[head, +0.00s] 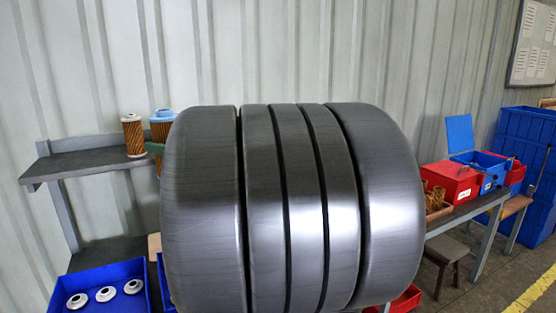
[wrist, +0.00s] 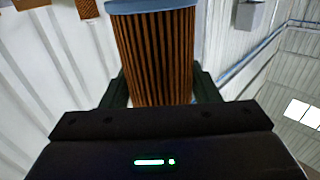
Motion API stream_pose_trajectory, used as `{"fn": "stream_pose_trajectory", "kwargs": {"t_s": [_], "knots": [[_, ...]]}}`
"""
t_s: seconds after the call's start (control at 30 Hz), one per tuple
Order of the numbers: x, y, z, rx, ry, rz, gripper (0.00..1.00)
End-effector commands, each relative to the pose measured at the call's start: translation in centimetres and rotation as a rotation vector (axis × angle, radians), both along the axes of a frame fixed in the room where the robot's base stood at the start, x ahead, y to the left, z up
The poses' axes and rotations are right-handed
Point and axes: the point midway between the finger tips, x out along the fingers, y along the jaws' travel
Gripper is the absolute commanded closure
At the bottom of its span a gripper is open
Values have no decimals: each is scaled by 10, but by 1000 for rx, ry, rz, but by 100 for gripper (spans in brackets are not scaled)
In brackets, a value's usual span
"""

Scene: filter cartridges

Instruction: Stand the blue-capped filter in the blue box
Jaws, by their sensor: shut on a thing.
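The blue-capped filter (head: 161,131) has brown pleated sides and is upright at the right end of the grey shelf in the head view. In the wrist view the filter (wrist: 157,55) fills the space between my fingers, blue cap at the top. My gripper (wrist: 160,92) is shut on its sides; in the head view only a dark green bit of the gripper (head: 155,148) shows. I cannot tell whether the filter's base touches the shelf.
A pale-capped filter (head: 133,137) stands on the shelf (head: 85,163), close left of the held one. A blue tray (head: 132,268) with white discs is lower left. A red box (head: 450,183) is left of the blue box. My large arm link hides the middle.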

Motion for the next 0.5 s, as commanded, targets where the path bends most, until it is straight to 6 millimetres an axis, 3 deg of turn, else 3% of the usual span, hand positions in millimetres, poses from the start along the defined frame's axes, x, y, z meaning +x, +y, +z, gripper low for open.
{"fn": "stream_pose_trajectory", "kwargs": {"t_s": [0.2, 0.5], "knots": [[0, 0, 0, 0, 0, 0, 70], [15, -28, -65, 1, 10, -152, 70]]}}
